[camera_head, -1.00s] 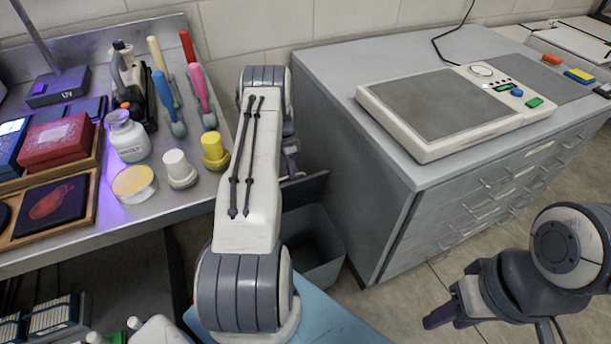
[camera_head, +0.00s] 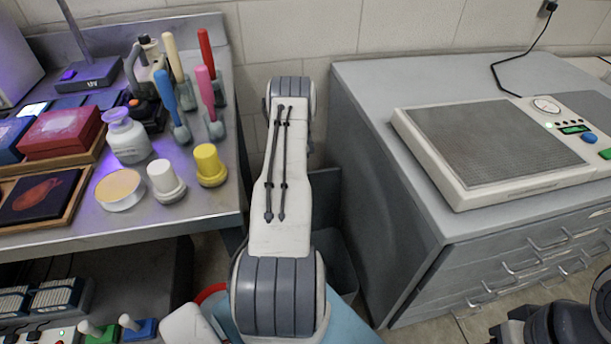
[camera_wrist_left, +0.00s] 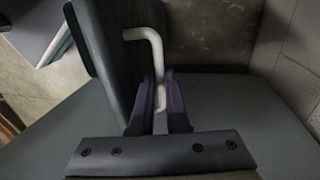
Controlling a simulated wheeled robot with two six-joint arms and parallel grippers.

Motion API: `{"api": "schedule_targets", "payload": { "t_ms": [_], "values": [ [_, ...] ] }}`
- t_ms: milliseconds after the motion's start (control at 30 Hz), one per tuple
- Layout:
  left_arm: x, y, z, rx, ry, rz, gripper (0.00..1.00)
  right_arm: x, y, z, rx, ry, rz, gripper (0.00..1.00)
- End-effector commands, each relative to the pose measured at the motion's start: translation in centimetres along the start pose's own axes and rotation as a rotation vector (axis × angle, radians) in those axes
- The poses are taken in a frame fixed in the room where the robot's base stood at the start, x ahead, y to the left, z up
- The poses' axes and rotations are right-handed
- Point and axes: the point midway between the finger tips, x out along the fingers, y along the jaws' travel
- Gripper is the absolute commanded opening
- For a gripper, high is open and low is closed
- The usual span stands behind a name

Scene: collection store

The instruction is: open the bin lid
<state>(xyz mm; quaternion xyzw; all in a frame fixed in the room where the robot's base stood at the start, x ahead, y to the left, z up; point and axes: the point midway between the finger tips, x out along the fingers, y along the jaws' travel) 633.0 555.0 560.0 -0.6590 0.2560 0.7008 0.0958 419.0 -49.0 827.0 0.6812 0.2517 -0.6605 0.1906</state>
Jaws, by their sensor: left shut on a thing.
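The grey bin (camera_head: 345,270) stands on the floor in the gap between the bench and the drawer cabinet, partly hidden by my left arm. Its dark lid (camera_head: 326,192) stands steeply raised at the back of the bin, and the bin's mouth shows open in front of it. In the left wrist view the lid (camera_wrist_left: 108,45) is a dark panel with a pale bent bar handle (camera_wrist_left: 152,48). My left gripper (camera_wrist_left: 160,100) is shut on this handle. In the head view my left arm hides the grip. My right gripper is out of view; only part of that arm shows at lower right.
The bench (camera_head: 200,215) on the left holds brushes, jars and boxes near its edge. The drawer cabinet (camera_head: 375,110) on the right carries a large scale (camera_head: 490,150). The gap between them is narrow, with a wall (camera_head: 300,40) behind.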

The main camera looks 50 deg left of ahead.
Motion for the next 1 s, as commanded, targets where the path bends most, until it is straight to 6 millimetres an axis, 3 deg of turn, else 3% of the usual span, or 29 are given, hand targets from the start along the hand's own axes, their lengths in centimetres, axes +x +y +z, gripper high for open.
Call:
{"api": "schedule_targets", "payload": {
  "t_ms": [33, 333, 400, 433, 767, 1000],
  "values": [
    [0.2, -0.8, 0.4, -0.003, -0.002, -0.025, 0.00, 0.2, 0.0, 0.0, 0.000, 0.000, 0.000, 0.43],
    [0.1, -0.9, 0.4, -0.003, -0.001, -0.028, 0.00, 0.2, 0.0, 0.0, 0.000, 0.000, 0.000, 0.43],
    [0.1, -0.9, 0.4, -0.003, 0.000, -0.028, 0.36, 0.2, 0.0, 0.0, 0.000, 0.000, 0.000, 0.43],
    [0.1, -0.9, 0.4, -0.003, 0.000, -0.028, 0.43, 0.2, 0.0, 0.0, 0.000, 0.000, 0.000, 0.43],
    [-0.4, -0.7, 0.1, 0.000, 0.001, -0.023, 0.43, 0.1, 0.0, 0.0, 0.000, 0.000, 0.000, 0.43],
    [-4.3, -0.7, 0.2, -0.001, 0.002, -0.027, 0.43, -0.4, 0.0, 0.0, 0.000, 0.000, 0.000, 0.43]
  ]
}}
